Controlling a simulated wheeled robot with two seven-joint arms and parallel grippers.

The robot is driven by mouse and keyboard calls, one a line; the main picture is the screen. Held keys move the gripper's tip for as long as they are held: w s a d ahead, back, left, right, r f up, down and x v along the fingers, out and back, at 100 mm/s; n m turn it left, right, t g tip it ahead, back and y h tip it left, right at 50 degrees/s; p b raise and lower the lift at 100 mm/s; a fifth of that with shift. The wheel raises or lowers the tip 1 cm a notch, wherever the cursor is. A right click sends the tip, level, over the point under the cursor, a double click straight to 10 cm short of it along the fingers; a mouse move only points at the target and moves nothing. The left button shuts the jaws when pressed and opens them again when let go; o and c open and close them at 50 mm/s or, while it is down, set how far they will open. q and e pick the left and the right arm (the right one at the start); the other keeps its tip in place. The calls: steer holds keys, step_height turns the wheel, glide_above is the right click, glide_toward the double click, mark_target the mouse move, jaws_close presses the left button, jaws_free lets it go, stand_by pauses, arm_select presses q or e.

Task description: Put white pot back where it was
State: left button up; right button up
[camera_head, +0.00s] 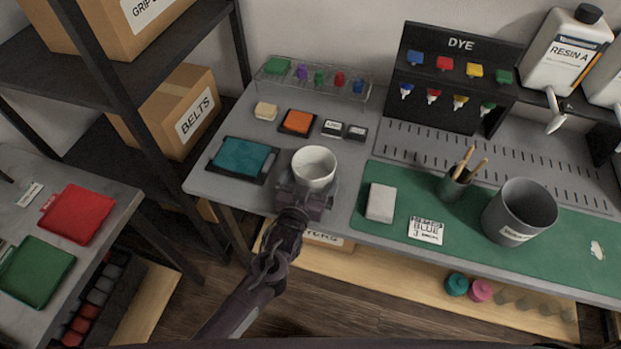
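The white pot (314,168) is upright near the front edge of the grey worktop, between the teal pad and the green mat. Its open top faces up and looks empty. My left gripper (307,187) is right at the pot's near side, and the pot covers its fingertips. I cannot tell whether the fingers are closed on the pot, or whether its base rests on the worktop. My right gripper is not in view.
A teal pad (242,157) lies left of the pot. A green mat (380,227) on the right holds a white block (381,202), a label card (425,230), a pencil cup (454,187) and a grey bin (519,211). Small stamp pads (297,122) and a clear rack (314,80) stand behind.

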arm_select(q)
steer(key=shift+r, duration=0.2)
steer(key=shift+s+a, duration=0.1)
steer(key=shift+s, duration=0.2)
steer(key=v, duration=1.1)
steer(key=shift+s, duration=0.2)
steer(key=shift+a, duration=0.1)
